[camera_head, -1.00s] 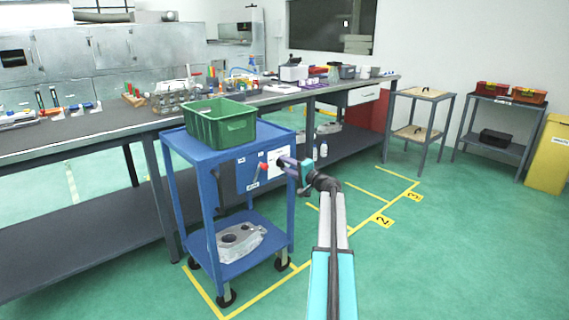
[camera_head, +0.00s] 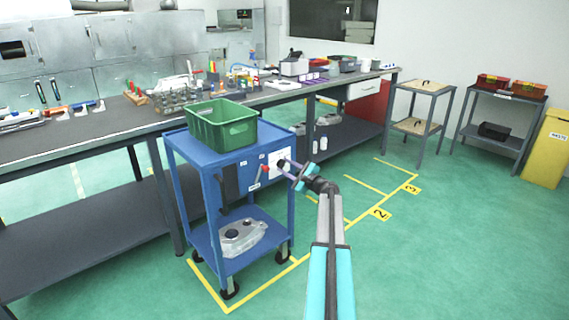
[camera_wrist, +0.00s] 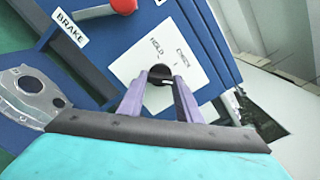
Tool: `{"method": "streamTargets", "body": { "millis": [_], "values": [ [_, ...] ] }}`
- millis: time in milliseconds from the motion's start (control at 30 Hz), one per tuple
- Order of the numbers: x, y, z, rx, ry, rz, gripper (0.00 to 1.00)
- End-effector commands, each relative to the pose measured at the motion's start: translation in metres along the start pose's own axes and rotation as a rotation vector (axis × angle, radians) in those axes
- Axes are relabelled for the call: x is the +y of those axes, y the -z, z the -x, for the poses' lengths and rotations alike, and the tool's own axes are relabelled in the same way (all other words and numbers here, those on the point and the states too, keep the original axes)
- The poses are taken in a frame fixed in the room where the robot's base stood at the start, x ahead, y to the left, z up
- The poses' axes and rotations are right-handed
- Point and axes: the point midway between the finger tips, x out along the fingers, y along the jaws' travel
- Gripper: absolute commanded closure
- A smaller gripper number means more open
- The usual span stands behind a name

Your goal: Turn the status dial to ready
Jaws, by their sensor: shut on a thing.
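The status dial is a small black knob (camera_wrist: 160,74) on a white plate (camera_wrist: 141,70) fixed to the blue cart's side panel. In the wrist view the plate's words HOLD and CHECK are readable; no ready label shows, and the dial's pointer direction cannot be told. My gripper (camera_wrist: 160,83) has its two purple fingers on either side of the knob, shut on it. In the head view my gripper (camera_head: 281,163) is at the plate (camera_head: 274,157), and the dial is hidden there.
A red knob (camera_wrist: 123,5) with a BRAKE label (camera_wrist: 69,27) is close by. The blue cart (camera_head: 205,156) carries a green crate (camera_head: 222,128) above and a metal casting (camera_head: 238,236) below. The long workbench (camera_head: 80,142) is behind. Floor to the right is clear.

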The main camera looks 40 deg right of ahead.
Motion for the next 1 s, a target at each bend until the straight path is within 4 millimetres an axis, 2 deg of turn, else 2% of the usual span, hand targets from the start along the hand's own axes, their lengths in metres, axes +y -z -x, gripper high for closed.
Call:
{"method": "streamTargets", "body": {
  "millis": [33,400,967,1000],
  "values": [
    [-0.0046,-0.0037,-0.0017,0.000,0.002,-0.041,0.91],
    [-0.0014,-0.0015,-0.0011,0.000,0.002,-0.249,0.91],
    [0.0004,0.0002,-0.0002,0.000,0.002,-0.287,0.91],
    [0.0005,0.0002,-0.0001,0.000,0.002,-0.287,0.62]
  ]
}}
